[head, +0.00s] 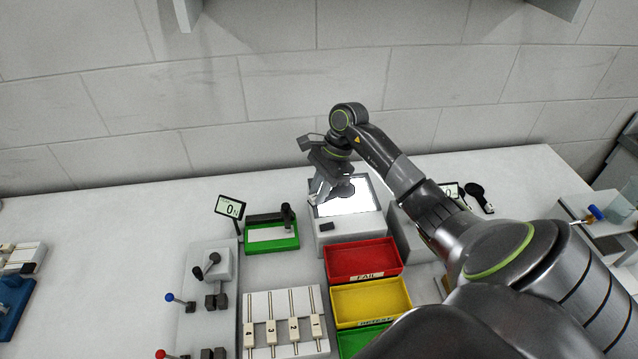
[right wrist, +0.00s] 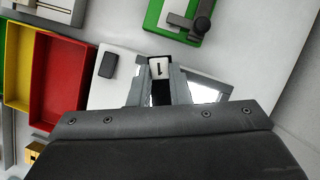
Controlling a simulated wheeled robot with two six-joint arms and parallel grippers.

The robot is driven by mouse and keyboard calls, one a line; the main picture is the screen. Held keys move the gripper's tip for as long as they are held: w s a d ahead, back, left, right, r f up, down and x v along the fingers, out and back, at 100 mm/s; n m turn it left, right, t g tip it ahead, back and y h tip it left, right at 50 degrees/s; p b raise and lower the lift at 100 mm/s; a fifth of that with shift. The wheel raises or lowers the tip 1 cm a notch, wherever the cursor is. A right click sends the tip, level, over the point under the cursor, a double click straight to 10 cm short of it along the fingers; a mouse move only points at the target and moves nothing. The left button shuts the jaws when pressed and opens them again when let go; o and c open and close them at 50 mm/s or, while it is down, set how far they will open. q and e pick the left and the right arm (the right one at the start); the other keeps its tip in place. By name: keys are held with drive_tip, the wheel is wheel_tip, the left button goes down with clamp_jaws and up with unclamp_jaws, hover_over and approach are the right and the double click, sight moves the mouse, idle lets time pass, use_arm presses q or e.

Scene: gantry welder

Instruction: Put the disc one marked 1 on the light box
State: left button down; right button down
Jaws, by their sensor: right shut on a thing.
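The light box (head: 347,228) is a pale grey box with a bright white panel, at the back of the bench. Its lit panel (right wrist: 204,93) also shows in the right wrist view. My right gripper (head: 322,198) is over the left part of the panel. In the right wrist view my right gripper (right wrist: 158,88) is shut on a piece with a white tag marked 1 (right wrist: 159,69), the disc one. A dark part lies below the tag between the fingers. Whether the disc touches the panel, I cannot tell. My left gripper is out of view.
Red (head: 362,259) and yellow (head: 371,301) trays stand in front of the light box, with a green one nearer. A green-based fixture (head: 272,236) stands left of the light box. A white rack with numbered slides (head: 285,318) is at front left.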

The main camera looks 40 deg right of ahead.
drive_tip(key=shift+f, duration=0.45)
drive_tip(key=shift+f+b, duration=0.25)
drive_tip(key=shift+b, duration=0.1)
drive_tip(key=c, duration=1.3)
unclamp_jaws()
drive_tip(key=shift+r, duration=0.1)
drive_tip(key=b+v, duration=0.4)
drive_tip(key=v, duration=0.7)
wheel_tip(320, 180, up, 5)
drive_tip(key=p, duration=0.3)
hover_over(333, 193)
drive_tip(key=d, duration=0.2)
drive_tip(key=shift+s+d+r+p, duration=0.2)
drive_tip(key=shift+r+p, duration=0.2)
drive_tip(key=shift+r, duration=0.05)
